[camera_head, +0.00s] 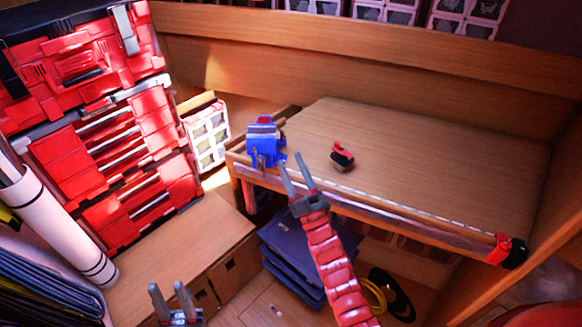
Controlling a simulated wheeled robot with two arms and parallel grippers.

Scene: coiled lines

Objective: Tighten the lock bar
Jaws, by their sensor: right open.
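A blue vise (262,148) with a grey top is mounted at the left front corner of the wooden bench. I cannot clearly make out a separate lock bar on it; the picture is too small there. My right gripper (291,158) is open, its two grey fingers pointing up beside the vise's lower right side. One fingertip is close to the blue body; I cannot tell whether it touches. Nothing shows between its fingers. My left gripper (166,286) is at the bottom left, fingers apart and empty, well away from the vise.
A small red and black object (342,157) lies on the otherwise clear bench top (430,150). A red and black item (507,250) sits at the bench's front right corner. Red tool cases (120,150) stand left. Blue stacked bins (290,262) and a coiled yellow line (374,293) are below.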

